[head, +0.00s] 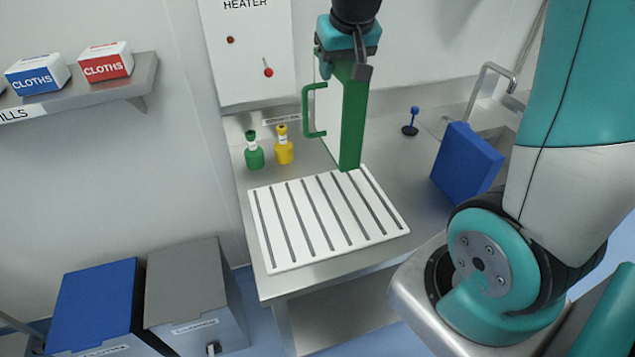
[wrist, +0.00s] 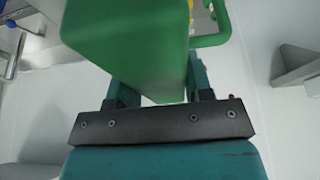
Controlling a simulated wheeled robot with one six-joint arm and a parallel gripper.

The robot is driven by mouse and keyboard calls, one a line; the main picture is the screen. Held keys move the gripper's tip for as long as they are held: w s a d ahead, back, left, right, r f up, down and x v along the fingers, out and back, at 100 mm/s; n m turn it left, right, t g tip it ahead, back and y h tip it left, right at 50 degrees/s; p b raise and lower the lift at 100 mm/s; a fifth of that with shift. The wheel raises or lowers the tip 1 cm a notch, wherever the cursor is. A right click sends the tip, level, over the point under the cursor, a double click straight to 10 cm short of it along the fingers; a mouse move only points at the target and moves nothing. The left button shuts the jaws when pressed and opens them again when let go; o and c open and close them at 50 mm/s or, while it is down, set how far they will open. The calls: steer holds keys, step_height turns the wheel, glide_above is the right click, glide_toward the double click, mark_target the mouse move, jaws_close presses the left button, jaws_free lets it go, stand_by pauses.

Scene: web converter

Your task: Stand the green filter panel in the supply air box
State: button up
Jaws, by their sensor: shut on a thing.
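The green filter panel (head: 352,125) is a tall green slab with a green loop handle (head: 306,110) on its left side. My gripper (head: 348,58) is shut on its upper end and holds it roughly upright. Its lower end is at the back edge of a white slotted board (head: 262,235) on the steel bench; I cannot tell whether it touches. In the wrist view the panel (wrist: 130,35) fills the space between the fingers (wrist: 160,92) and hides what is beyond. Nothing in view is labelled as the supply air box; I cannot tell whether the slotted board belongs to it.
A green bottle (head: 254,155) and a yellow bottle (head: 284,150) stand left of the panel. A blue block (head: 467,165) and a small blue-handled item (head: 411,123) are on the right. A heater cabinet (head: 245,60) hangs behind.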

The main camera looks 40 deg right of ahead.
mark_target(336, 150)
step_height(336, 150, down, 19)
steer(key=p, duration=0.4)
steer(key=shift+f, duration=0.15)
steer(key=shift+f, duration=0.2)
steer(key=o, duration=1.3)
steer(key=shift+r, duration=0.1)
